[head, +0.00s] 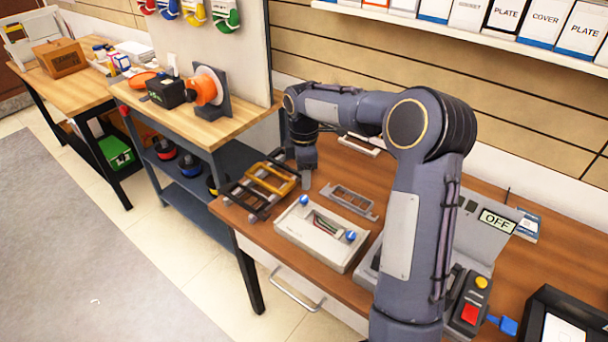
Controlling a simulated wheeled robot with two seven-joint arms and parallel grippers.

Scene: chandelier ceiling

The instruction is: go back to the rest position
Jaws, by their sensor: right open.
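My right arm rises from the lower right, bends at a large dark joint and reaches left across the brown workbench (330,163). My right gripper (304,170) points down at the bench's left part, just right of a dark rack with a yellow frame (270,179). It is small here and partly shaded; I see nothing held in it, and whether it touches the rack is unclear. My left gripper is not in view.
A light box with blue knobs (320,230) and a grey slotted plate (350,201) lie near the gripper. A machine with an OFF sign (496,221) is partly hidden behind my arm. A black tray (545,302) sits lower right. Open floor (80,260) lies left.

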